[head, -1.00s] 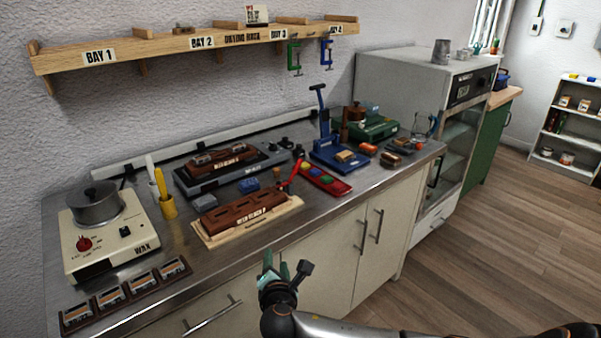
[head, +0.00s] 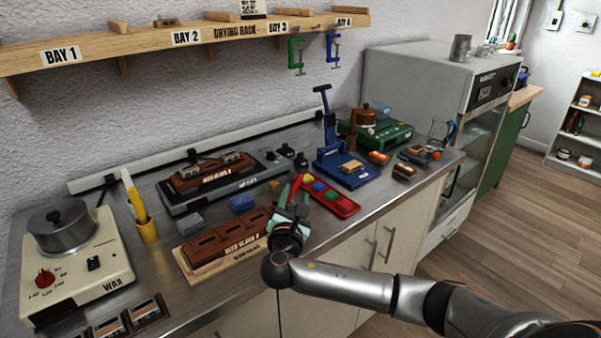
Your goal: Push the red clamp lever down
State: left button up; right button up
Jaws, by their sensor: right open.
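My right gripper (head: 291,202), with teal fingers, is open and over the right end of the block, right by the lever. I cannot tell whether it touches the lever. My left gripper is not in view.
A red tray with coloured pieces (head: 340,205) lies just right of the gripper. A blue press (head: 341,166) stands behind it. Blue (head: 242,203) and grey blocks sit behind the brown block. A wax pot (head: 60,228) and yellow cup (head: 147,232) are left.

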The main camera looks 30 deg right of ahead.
aim_at(299, 179)
jog(key=x, duration=1)
jog(key=shift+d, duration=0.15)
grip_shut()
jog(key=shift+f, duration=0.1)
dwell(1.0)
